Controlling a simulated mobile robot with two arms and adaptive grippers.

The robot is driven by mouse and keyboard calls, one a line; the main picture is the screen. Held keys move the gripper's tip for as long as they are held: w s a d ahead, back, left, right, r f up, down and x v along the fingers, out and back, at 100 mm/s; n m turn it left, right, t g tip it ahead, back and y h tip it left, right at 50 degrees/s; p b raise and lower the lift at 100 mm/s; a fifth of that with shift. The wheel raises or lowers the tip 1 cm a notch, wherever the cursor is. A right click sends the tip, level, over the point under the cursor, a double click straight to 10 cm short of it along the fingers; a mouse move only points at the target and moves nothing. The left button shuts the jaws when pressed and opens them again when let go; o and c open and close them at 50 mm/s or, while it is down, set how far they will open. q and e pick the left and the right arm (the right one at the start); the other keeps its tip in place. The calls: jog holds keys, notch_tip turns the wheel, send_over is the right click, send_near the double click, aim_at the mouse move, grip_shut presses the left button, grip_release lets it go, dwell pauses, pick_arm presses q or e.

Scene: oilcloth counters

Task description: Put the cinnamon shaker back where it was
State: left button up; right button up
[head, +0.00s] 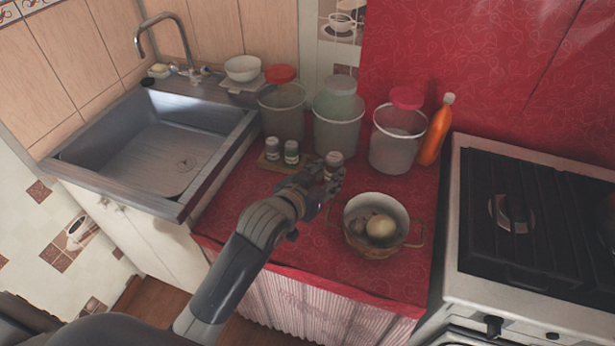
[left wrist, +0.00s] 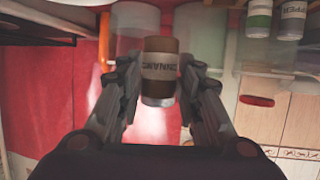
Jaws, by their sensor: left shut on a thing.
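My left gripper (head: 328,184) is shut on the cinnamon shaker (head: 333,161), right of a small wooden board (head: 268,164) on the red counter. In the left wrist view the cinnamon shaker (left wrist: 159,68), brown with a pale label, sits between the two fingers of the left gripper (left wrist: 158,90). I cannot tell whether its base touches the counter. Two other shakers, a left one (head: 272,149) and a right one (head: 291,153), stand on the board. My right gripper is not in view.
Behind stand three clear buckets: left (head: 283,112), middle (head: 338,128) and right (head: 394,145). An orange bottle (head: 436,132) stands beside the right one. A pot (head: 361,244) with food sits close in front. A sink (head: 160,150) is left, a stove (head: 530,225) right.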

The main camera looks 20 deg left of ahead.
pick_arm(q)
jog(key=w+a+f, duration=0.3)
jog(key=w, duration=0.1)
jog(key=w+a+f+p, duration=0.1)
jog(key=w+a+f, duration=0.5)
jog(key=w, duration=0.1)
jog(key=shift+w+a+f+p, duration=0.15)
jog(key=shift+w+a+p, duration=0.1)
jog(key=shift+w+p, duration=0.05)
jog(key=shift+f, duration=0.1)
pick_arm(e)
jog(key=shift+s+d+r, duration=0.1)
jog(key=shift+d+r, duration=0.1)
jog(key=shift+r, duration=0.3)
pick_arm(q)
jog(key=shift+f, duration=0.35)
jog(key=o, duration=0.7)
jog(key=shift+c, duration=0.2)
jog(key=shift+o, duration=0.6)
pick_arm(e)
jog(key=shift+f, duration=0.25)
